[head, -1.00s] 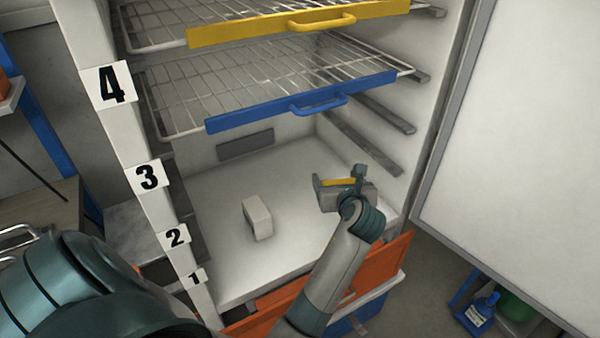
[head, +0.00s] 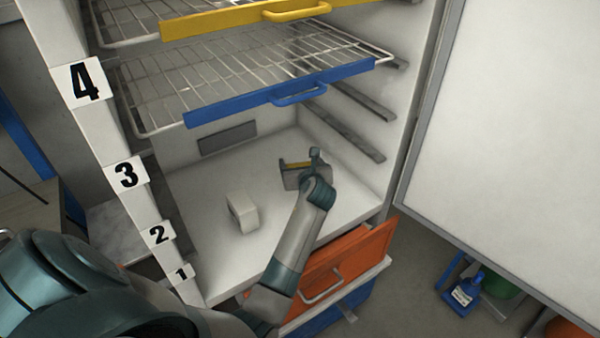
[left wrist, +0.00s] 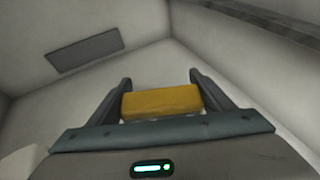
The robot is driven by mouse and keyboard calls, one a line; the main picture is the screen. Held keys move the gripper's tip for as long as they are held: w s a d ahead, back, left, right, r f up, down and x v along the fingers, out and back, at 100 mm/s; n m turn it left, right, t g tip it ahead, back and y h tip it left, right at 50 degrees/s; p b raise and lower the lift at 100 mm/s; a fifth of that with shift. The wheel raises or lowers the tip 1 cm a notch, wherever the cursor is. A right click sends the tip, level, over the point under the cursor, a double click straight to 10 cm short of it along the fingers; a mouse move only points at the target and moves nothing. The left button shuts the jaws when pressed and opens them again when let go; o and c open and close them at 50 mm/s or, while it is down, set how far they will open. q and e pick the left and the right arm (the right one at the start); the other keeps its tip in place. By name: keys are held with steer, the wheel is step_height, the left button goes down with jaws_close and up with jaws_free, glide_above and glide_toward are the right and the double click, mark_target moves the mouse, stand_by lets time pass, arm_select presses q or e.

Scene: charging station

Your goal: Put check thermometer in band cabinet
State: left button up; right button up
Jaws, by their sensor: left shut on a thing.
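In the left wrist view the yellow thermometer (left wrist: 161,102) lies crosswise between the two dark fingers, with the cabinet's back corner beyond. I cannot tell whether the thermometer touches the floor. My right gripper is not in view.
A small white box (head: 242,213) stands on the cabinet floor left of my gripper. A blue-fronted shelf (head: 285,93) and a yellow-fronted shelf (head: 245,20) hang above. The door (head: 500,120) is open at right. An orange drawer (head: 345,258) juts out below.

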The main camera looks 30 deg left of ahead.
arm_select(q)
steer(key=shift+f, duration=2)
steer(key=shift+f, duration=0.15)
steer(key=o, duration=1.1)
steer(key=shift+s+d+r, duration=0.1)
steer(key=shift+d+r, duration=0.05)
steer(key=shift+r, duration=0.05)
steer(key=v, duration=1.1)
steer(key=shift+s+d+r, duration=0.2)
steer(key=shift+s, duration=0.05)
